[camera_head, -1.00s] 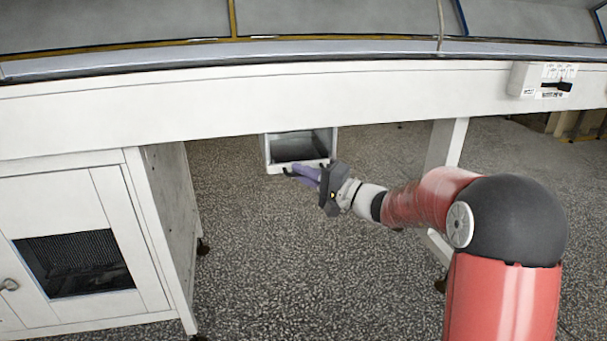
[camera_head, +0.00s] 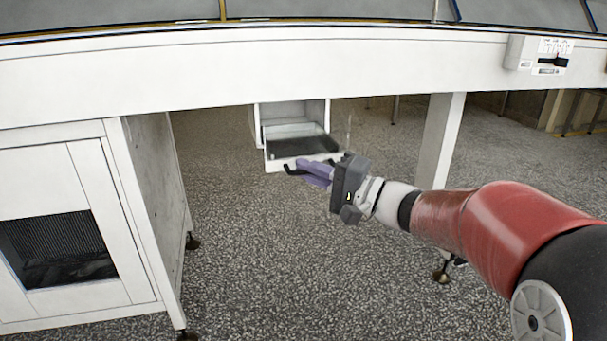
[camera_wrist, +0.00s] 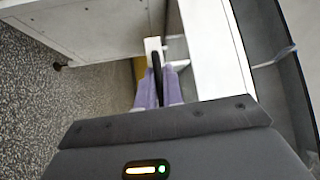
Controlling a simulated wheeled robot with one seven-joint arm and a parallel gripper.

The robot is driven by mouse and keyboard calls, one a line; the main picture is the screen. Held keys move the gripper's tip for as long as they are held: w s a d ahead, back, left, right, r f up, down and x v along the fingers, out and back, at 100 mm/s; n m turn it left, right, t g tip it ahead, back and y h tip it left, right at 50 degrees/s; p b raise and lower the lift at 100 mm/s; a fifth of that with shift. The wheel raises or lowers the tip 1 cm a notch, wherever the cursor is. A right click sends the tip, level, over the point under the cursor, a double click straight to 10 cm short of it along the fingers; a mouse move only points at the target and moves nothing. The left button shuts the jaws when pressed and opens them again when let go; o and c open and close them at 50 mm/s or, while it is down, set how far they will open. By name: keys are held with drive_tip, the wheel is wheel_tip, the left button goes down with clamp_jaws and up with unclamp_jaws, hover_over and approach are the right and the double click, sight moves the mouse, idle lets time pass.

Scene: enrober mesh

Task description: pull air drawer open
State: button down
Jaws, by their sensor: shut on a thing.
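The air drawer (camera_head: 290,162) is a white-fronted drawer with a dark inside, under the long white machine body. It stands partly out of its white housing (camera_head: 318,110). A dark bar handle (camera_head: 289,170) runs along its front. My gripper (camera_head: 311,171) has purple fingers and is at the front of the drawer, shut on the handle. The fingers hide part of the handle.
A white cabinet (camera_head: 142,180) with a dark grille stands at the left. A white leg (camera_head: 440,140) stands behind my arm at the right. A switch box (camera_head: 538,54) is on the beam at the upper right. The speckled floor (camera_head: 255,250) in front is clear.

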drive_tip(key=shift+s+d, duration=0.1)
drive_tip(key=shift+s, duration=0.2)
drive_tip(key=c, duration=1.5)
unclamp_jaws()
drive_tip(key=shift+c, duration=0.2)
drive_tip(key=v, duration=0.7)
drive_tip(key=shift+s+d, duration=0.15)
drive_tip(key=shift+d, duration=0.2)
